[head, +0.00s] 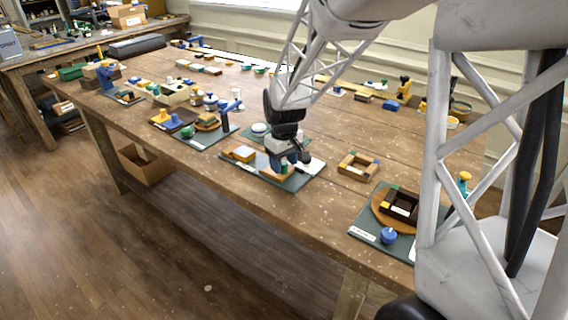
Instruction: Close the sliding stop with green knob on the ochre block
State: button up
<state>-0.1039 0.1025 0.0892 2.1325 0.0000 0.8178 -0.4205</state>
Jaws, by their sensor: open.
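My gripper (290,160) is low over the dark green mat (296,182) in the middle of the table's front side. It is open, though its fingers look small and dark here. An ochre-orange block (279,172) shows partly just below the fingers. The gripper hides much of this block, and I cannot make out a sliding stop or a green knob on it. Whether the fingers touch anything cannot be told. On the left of the same mat lies another ochre block (240,155) with a pale top.
A wooden square frame (358,166) stands right of the mat. Another mat (369,236) with a dark box (401,205) and blue knob (389,236) lies at front right.

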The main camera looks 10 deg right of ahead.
jog(key=shift+f, duration=0.35)
grip_shut()
jog(key=shift+w+a, duration=0.1)
jog(key=w+a, duration=0.5)
jog(key=shift+w+a, duration=0.25)
jog(key=shift+w, duration=0.05)
grip_release()
